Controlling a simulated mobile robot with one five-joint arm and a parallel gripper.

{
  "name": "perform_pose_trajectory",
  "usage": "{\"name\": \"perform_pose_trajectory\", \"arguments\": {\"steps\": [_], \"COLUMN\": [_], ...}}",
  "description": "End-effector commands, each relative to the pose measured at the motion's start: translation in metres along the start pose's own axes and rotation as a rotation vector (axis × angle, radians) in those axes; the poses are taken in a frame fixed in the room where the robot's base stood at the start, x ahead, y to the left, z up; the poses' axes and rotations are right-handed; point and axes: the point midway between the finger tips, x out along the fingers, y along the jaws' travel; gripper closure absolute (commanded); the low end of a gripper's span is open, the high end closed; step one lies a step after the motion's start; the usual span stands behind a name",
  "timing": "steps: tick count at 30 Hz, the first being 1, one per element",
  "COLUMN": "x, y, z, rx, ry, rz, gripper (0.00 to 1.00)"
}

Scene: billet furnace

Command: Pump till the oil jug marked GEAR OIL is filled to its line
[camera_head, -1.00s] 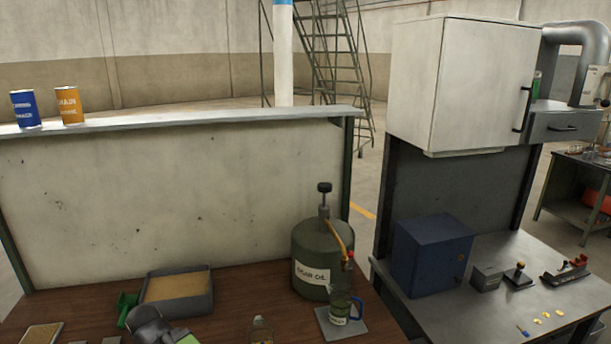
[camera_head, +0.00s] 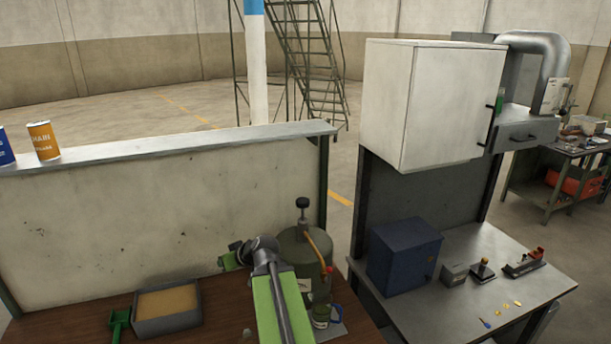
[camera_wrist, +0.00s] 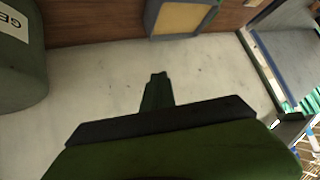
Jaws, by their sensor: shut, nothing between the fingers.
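The green oil drum (camera_head: 297,247) stands at the right end of the wooden bench, partly hidden behind my arm. Its black pump knob (camera_head: 302,203) sits on top, and an orange spout hose (camera_head: 318,243) curves down on its right. The jug (camera_head: 321,316) with a blue handle stands below the spout on a grey pad (camera_head: 335,328). Its oil level and line are too small to tell. My gripper (camera_head: 233,256) is left of the drum, pointing away to the left. In the wrist view its fingers (camera_wrist: 157,92) are together and empty, with the drum (camera_wrist: 20,60) at the upper left.
A grey tray of tan material (camera_head: 160,320) and a green scoop (camera_head: 119,322) lie left on the bench. A backboard with a shelf (camera_head: 170,149) rises behind, holding an orange can (camera_head: 43,141). A blue box (camera_head: 404,254) and white cabinet (camera_head: 430,105) are right.

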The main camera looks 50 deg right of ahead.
Motion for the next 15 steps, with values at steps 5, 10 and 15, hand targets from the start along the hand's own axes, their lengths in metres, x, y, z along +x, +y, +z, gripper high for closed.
{"name": "perform_pose_trajectory", "arguments": {"steps": [5, 10, 15], "x": [-0.134, -0.215, -0.238], "y": [0.150, 0.228, 0.250], "z": [-0.079, -0.092, -0.091], "rx": [0.040, 0.055, 0.058], "ry": [0.300, 0.429, 0.462], "rz": [0.261, 0.442, 0.501], "gripper": [1.00, 1.00, 1.00]}}
